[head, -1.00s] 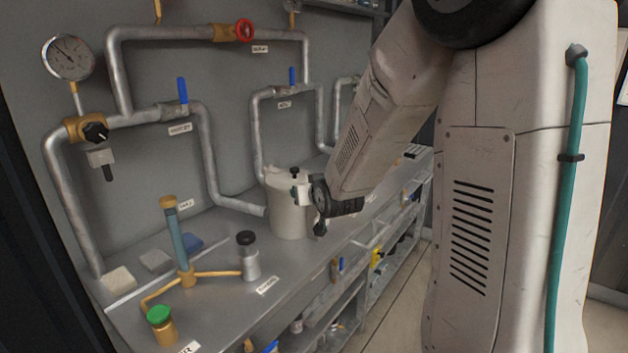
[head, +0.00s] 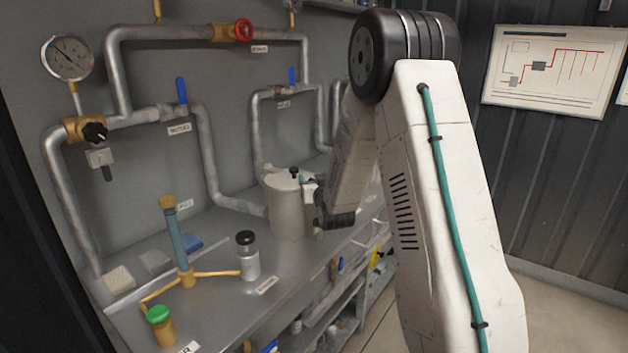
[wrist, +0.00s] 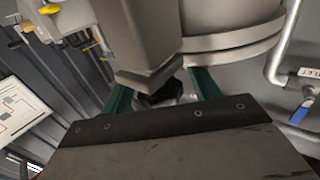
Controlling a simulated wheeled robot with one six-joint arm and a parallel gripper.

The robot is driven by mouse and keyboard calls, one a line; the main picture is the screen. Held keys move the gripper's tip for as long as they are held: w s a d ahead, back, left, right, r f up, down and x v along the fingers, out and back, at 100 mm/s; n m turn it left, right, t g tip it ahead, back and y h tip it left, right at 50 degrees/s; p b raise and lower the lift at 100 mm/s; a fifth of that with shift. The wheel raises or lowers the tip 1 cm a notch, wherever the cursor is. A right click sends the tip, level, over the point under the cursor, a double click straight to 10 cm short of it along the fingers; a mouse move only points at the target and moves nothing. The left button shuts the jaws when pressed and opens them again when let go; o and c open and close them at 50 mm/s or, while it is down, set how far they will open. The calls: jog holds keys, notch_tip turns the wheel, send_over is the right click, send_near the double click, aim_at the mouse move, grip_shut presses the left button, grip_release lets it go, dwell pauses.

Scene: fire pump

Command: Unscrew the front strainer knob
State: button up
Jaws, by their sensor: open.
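A large grey-white drum (head: 290,212) with a lid stands at the back of the bench in the head view. A black knob (head: 294,172) stands on its lid. My gripper (head: 306,185) is at the drum's right side near the lid, and my arm hides part of it. In the wrist view, the drum (wrist: 225,20) and its rim fill the top. The two green fingers of my gripper (wrist: 158,84) are apart, on either side of a dark knob (wrist: 156,98) close to the drum. Contact cannot be told.
A small canister with a black cap (head: 247,258), a blue sight tube (head: 178,245) and a green-capped fitting (head: 160,325) stand on the bench left of the drum. Pipes with blue-handled valves (head: 182,90) run along the wall behind. Open floor lies at the right.

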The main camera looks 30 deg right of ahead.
jog(key=shift+w, duration=0.25)
jog(key=shift+c, duration=0.3)
jog(key=c, duration=0.9)
jog(key=shift+n+y, duration=0.4)
jog(key=shift+y, duration=0.2)
